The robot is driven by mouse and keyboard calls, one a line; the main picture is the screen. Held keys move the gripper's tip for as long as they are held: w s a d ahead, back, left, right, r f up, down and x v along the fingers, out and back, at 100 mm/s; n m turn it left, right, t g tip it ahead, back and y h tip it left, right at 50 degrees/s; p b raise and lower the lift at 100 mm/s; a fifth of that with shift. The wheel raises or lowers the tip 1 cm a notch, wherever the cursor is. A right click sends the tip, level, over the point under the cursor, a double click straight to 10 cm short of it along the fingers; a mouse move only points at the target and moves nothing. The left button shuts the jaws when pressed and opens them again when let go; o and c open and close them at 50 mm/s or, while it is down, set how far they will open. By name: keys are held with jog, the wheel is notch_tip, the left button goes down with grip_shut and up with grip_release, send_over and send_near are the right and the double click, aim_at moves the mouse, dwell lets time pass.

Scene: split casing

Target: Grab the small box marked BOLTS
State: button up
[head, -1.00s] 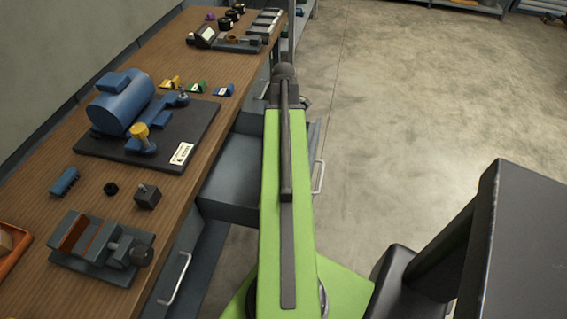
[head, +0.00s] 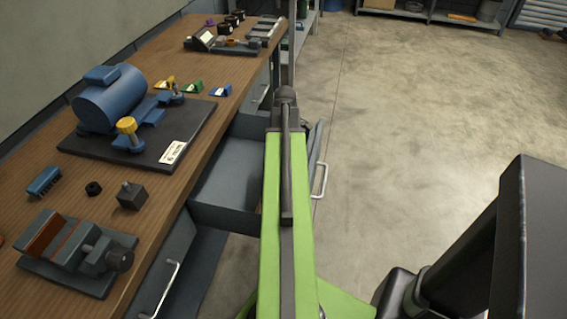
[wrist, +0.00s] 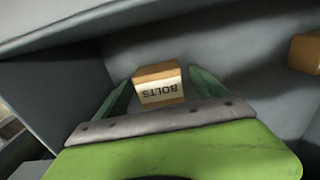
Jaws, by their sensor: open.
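The small box marked BOLTS (wrist: 158,90) lies in the open grey drawer in the wrist view. It is light brown with a pale label, and the lettering reads upside down. My gripper (wrist: 160,76) is open, with one green finger on each side of the box. I cannot tell whether either finger touches it. In the head view the open drawer (head: 226,178) juts out from the bench, partly behind my arm. The box and my gripper's fingers are hidden in that view.
Another brown box (wrist: 305,53) sits at the right in the wrist view. The wooden bench (head: 68,207) carries a blue motor (head: 110,100) on a dark plate and a vise (head: 75,255). The drawer walls stand close around my gripper. Open floor (head: 420,130) lies to the right.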

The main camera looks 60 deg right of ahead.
jog(key=shift+r, duration=0.1)
jog(key=c, duration=1.7)
jog(key=shift+c, duration=0.2)
jog(key=shift+r, duration=0.1)
